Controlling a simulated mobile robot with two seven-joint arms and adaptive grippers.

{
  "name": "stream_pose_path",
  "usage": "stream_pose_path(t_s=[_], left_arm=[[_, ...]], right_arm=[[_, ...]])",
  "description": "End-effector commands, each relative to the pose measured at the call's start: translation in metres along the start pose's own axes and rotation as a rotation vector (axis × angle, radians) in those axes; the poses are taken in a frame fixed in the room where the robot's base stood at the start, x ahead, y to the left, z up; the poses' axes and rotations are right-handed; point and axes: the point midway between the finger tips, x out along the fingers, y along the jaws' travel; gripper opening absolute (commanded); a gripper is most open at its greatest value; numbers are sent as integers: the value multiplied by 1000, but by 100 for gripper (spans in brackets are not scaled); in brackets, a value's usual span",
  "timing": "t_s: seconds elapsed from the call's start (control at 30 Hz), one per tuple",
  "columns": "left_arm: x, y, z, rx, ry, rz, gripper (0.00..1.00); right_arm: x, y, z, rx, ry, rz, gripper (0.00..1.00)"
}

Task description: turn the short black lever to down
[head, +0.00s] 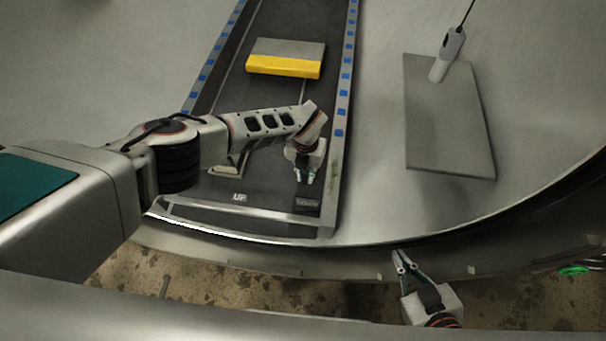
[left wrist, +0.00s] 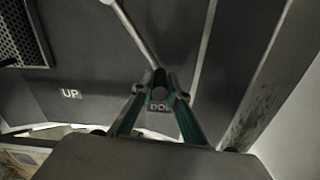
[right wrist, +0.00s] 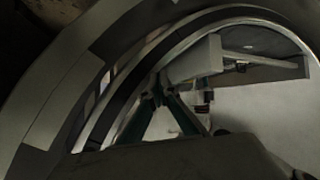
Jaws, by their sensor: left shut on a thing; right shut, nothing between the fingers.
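My left gripper (head: 304,178) is low over the dark panel (head: 270,195), just above the DOWN label (head: 307,204) in the head view. The left wrist view shows its fingers shut on the black end of the short black lever (left wrist: 158,78); a grey rod (left wrist: 134,32) runs from there to the top edge. The DOWN label (left wrist: 160,106) shows between the fingers, partly hidden. The UP label (head: 239,197) lies to the left, clear of the gripper. In the head view the arm and gripper hide the lever. My right gripper (head: 402,262) is shut and empty, away from the panel.
A yellow and grey block (head: 286,59) sits farther up the dark track. A grey flat plate (head: 448,120) with a handheld device (head: 448,55) on it lies to the right. A curved metal rim (head: 370,243) runs along the front. Bare metal lies between track and plate.

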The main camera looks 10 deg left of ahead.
Motion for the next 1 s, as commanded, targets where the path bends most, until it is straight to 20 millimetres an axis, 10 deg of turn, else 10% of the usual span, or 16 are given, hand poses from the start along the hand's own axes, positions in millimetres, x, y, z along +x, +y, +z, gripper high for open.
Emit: stream_pose_path(t_s=[0.4, 0.5, 1.0], left_arm=[[2, -2, -1, -8, 2, -2, 0], [2, -2, 0, -7, 1, -3, 32], [-9, -1, 3, -4, -5, -2, 32]], right_arm=[[-1, -2, 4, 0, -7, -4, 0], [-2, -2, 5, 0, -8, -5, 0], [-2, -2, 5, 0, -9, -4, 0]])
